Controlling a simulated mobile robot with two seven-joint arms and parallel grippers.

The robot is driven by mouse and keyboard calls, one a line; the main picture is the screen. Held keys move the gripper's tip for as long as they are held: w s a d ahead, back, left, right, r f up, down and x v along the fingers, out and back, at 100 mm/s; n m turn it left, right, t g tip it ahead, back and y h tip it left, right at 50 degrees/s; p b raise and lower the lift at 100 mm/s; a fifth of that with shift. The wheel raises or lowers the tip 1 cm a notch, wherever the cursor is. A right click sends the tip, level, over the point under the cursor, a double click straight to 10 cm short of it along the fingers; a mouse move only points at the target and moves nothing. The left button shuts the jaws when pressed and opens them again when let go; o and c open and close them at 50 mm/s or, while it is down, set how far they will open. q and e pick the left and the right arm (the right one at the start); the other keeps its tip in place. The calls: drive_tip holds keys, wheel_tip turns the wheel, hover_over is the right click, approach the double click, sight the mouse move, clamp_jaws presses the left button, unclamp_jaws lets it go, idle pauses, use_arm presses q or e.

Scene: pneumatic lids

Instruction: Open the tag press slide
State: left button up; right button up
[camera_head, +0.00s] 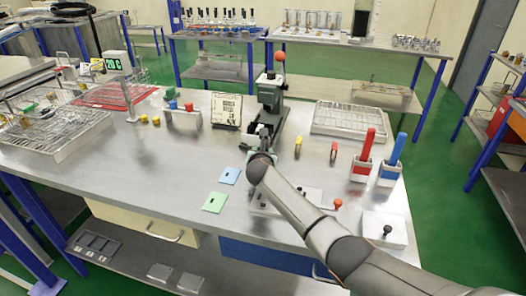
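The tag press (270,92) is a dark grey-green device with a red ball on top of its lever. It stands at the back middle of the metal table, with its base running toward me. My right arm comes in from the lower right. My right gripper (262,135) is at the near end of the press base. It overlaps the slide area, so the slide is mostly hidden and I cannot tell whether the fingers touch it. The fingers are too small and covered to show whether they are open or shut. My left gripper is not in view.
A blue tag (229,175) and a green tag (215,202) lie left of my arm. A wire rack (350,119), a red-handled holder (362,168) and a blue-handled holder (389,171) stand right.

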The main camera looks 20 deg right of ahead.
drive_tip(key=shift+o, duration=0.9)
drive_tip(key=shift+r, duration=0.1)
drive_tip(key=shift+s, duration=0.1)
drive_tip(key=shift+s+a+r+p, duration=0.15)
drive_tip(key=shift+s+r+p, duration=0.2)
drive_tip(key=shift+s, duration=0.1)
drive_tip(key=p+v, duration=0.2)
drive_tip(key=v, duration=0.7)
drive_tip(key=shift+s+a, duration=0.15)
drive_tip(key=shift+s, duration=0.05)
drive_tip(key=shift+v, duration=0.85)
